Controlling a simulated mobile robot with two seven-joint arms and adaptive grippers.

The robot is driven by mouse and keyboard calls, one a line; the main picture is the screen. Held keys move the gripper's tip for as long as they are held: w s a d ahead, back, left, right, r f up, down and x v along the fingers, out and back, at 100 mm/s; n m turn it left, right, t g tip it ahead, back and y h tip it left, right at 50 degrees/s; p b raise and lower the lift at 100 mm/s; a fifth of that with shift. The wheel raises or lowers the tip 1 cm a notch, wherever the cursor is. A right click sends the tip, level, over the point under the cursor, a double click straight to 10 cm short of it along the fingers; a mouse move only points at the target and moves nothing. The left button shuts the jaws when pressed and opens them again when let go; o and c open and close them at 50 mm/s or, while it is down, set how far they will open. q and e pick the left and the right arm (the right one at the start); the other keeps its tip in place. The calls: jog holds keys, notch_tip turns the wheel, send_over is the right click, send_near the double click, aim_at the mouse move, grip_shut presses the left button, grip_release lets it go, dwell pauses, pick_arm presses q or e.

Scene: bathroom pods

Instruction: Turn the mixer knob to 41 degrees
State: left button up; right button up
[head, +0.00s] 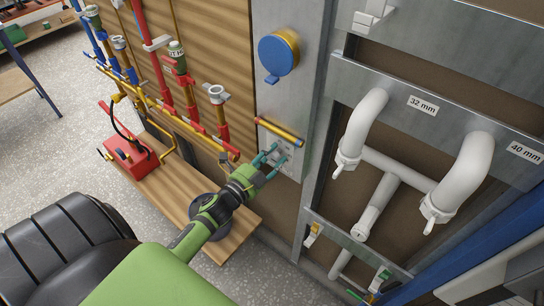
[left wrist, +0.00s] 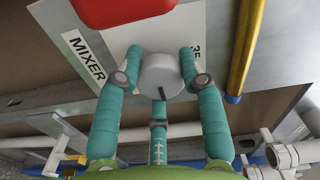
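The mixer knob (left wrist: 162,77) is a grey round knob on a pale panel, with a dark pointer mark at its lower edge. A label reading MIXER (left wrist: 86,60) is left of it. A scale label (left wrist: 194,52) is partly hidden by a finger; "35" shows. My left gripper (head: 271,156) is at the panel low on the grey upright board. In the left wrist view its teal fingers (left wrist: 160,62) lie close against both sides of the knob, with no clear gap, and a third finger is below it. The knob is hidden by the fingers in the head view. My right gripper is out of view.
A yellow cylinder (head: 281,131) runs just above the panel. A blue round disc (head: 278,54) is higher on the board. White pipes (head: 362,125) stand to the right, and red and yellow pipes are left. A wooden shelf (head: 179,188) lies below the pipes.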

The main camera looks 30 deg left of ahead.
pick_arm(q)
jog(key=o, duration=0.3)
jog(key=s, duration=0.8)
jog(key=s+a, duration=0.1)
jog(key=s, duration=0.3)
jog(key=s+d+f+n+g+y, duration=0.1)
jog(key=s+f+n+g, duration=0.2)
jog(key=f, duration=0.7)
jog(key=s+d+f+n+g, duration=0.2)
jog(key=s+f+n+g, duration=0.1)
jog(key=f, duration=0.6)
jog(key=s+d+f+n+g+y, duration=0.1)
jog(key=s+f+n+g, duration=0.2)
jog(key=f, duration=0.7)
jog(key=s+d+f+n+g, duration=0.1)
jog(key=s+f+g, duration=0.1)
jog(key=s+f, duration=0.2)
jog(key=s+d+f+n+g, duration=0.2)
jog(key=s+f+g, duration=0.1)
jog(key=s, duration=0.7)
jog(key=s+d+f+n+g, duration=0.1)
jog(key=s+d+f+g, duration=0.1)
jog(key=s+f, duration=0.4)
jog(key=shift+s+d+n+g+h, duration=0.15)
jog(key=shift+s+n+g+h, duration=0.2)
jog(key=shift+s+g, duration=0.2)
